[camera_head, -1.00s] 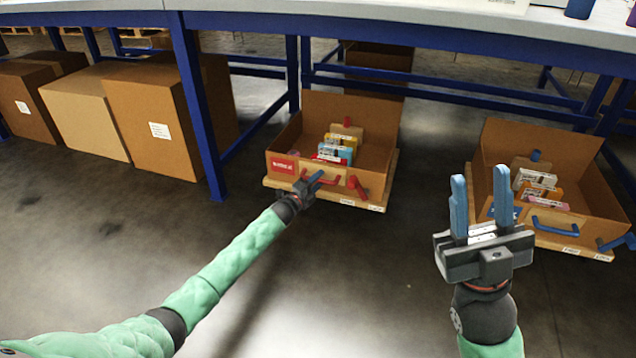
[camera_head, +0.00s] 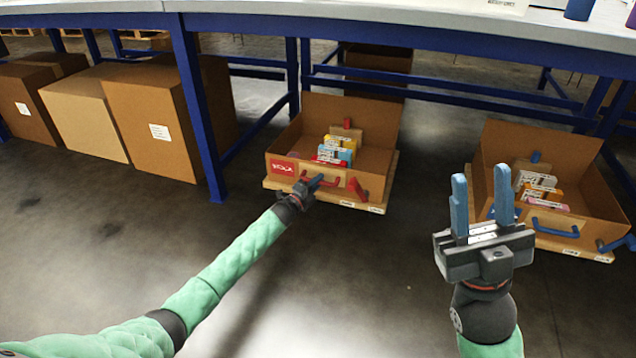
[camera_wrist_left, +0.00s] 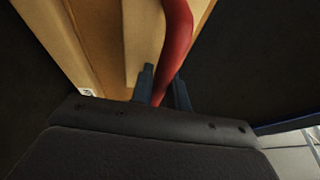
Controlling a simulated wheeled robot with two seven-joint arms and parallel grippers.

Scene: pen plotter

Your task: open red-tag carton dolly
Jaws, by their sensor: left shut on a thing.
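The red-tag carton dolly (camera_head: 345,202) stands on the floor under the table, a cardboard carton on a low wooden base. Its red tag (camera_head: 283,167) is on the front left and its flap stands up at the back. A red handle (camera_head: 332,182) is on its front; it fills the middle of the left wrist view (camera_wrist_left: 176,45). My left gripper (camera_head: 316,182) is shut on this handle, its fingers on either side (camera_wrist_left: 163,90). My right gripper (camera_head: 482,200) is open and empty, in front of the blue-handled carton.
The blue-handled carton dolly (camera_head: 595,213) stands to the right, also holding small boxes. Closed cardboard boxes (camera_head: 150,115) stand at the left. Blue table legs (camera_head: 197,110) rise left of the red-tag carton. The floor in front is clear.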

